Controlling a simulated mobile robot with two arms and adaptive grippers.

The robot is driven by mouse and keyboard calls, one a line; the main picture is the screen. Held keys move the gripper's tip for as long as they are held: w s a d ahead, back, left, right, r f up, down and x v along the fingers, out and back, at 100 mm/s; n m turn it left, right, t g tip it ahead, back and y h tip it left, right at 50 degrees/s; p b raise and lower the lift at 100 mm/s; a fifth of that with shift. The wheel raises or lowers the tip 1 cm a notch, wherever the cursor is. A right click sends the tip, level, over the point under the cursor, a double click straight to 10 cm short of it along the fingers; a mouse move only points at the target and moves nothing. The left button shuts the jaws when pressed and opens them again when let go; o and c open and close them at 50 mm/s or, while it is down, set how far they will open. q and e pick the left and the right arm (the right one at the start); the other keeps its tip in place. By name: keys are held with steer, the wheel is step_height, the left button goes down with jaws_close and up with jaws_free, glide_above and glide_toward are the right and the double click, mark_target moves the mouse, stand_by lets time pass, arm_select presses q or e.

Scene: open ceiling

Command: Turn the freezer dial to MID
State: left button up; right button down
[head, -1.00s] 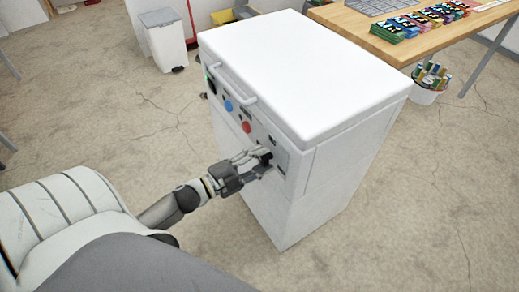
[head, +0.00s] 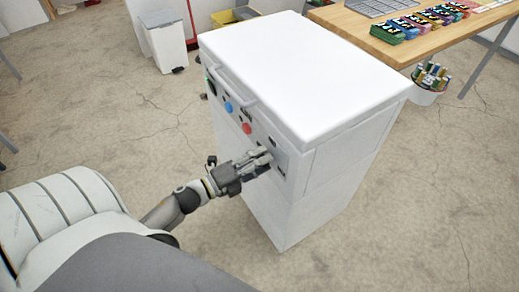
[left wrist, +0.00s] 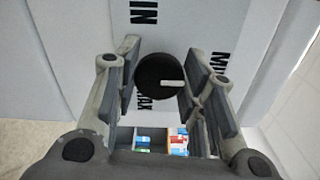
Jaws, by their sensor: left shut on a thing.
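The white freezer (head: 300,65) stands in the middle of the head view, with a control panel on its left-facing front. My left gripper (head: 262,157) is at the right end of that panel and hides the dial there. In the left wrist view the black round dial (left wrist: 161,77) sits between the two fingers of my left gripper (left wrist: 158,66), which is shut on it. The dial's pale pointer points right, toward a partly covered label starting "MI" (left wrist: 221,66). A label ending "IN" is at the top and "MAX" is below, partly hidden. My right gripper is not in view.
A blue button (head: 229,107) and a red button (head: 247,128) are on the panel, left of my gripper. A wooden table (head: 440,36) with colourful stacks stands behind right, with a white bucket (head: 423,94) below. A white bin (head: 164,42) stands behind left. Floor in front is clear.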

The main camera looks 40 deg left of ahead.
arm_select(q)
steer(key=shift+f, duration=0.1)
stand_by(0.3)
steer(key=o, duration=1)
steer(key=shift+s, duration=0.1)
steer(key=v, duration=1.2)
